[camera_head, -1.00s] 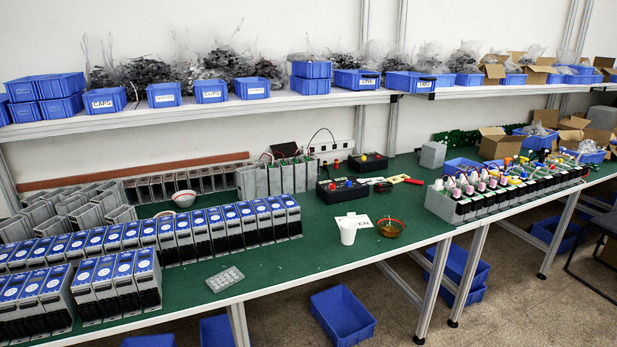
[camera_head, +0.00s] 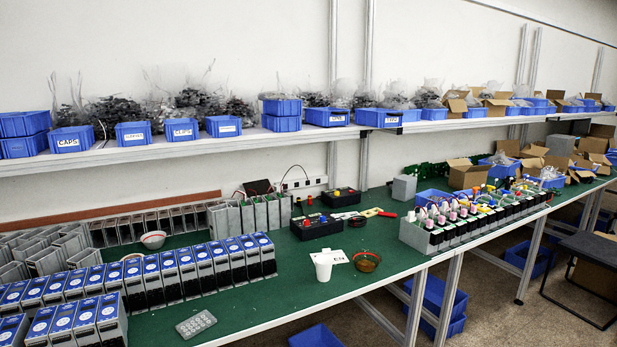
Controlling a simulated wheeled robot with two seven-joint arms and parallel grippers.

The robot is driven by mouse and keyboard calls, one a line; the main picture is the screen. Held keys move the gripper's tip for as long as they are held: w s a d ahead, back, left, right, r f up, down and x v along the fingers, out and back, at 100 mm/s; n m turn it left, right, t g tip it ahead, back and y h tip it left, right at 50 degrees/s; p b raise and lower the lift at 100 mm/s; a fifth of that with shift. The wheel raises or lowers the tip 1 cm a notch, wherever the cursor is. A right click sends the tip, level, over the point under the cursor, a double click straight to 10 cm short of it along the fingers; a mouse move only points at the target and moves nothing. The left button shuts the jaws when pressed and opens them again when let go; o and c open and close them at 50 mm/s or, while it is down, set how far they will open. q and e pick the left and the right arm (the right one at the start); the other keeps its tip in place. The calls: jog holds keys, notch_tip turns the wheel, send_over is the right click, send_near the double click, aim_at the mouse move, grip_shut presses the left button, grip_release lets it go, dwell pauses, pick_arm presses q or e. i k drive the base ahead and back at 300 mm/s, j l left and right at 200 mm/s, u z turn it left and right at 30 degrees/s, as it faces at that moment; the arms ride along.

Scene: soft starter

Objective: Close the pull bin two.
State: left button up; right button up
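No bin in view is marked as pull bin two, so I cannot tell which one it is. Blue bins stand in a row on the upper shelf, among them a labelled one marked CAPS (camera_head: 71,140). More blue bins sit under the bench, one at the bottom middle (camera_head: 315,337) and a stack farther right (camera_head: 436,302). Neither of my grippers shows in the head view.
A long green-topped bench (camera_head: 290,285) runs from lower left to upper right. It holds rows of blue-topped units (camera_head: 172,272), a white cup (camera_head: 323,268) and a brown bowl (camera_head: 367,261). A dark stool (camera_head: 590,250) stands at the right. Floor shows at lower right.

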aim_at(379, 118)
jog(key=i+l, duration=0.25)
jog(key=l, duration=0.2)
jog(key=i+l, duration=0.25)
jog(key=l, duration=0.15)
jog(key=i+l, duration=0.25)
jog(key=l, duration=0.2)
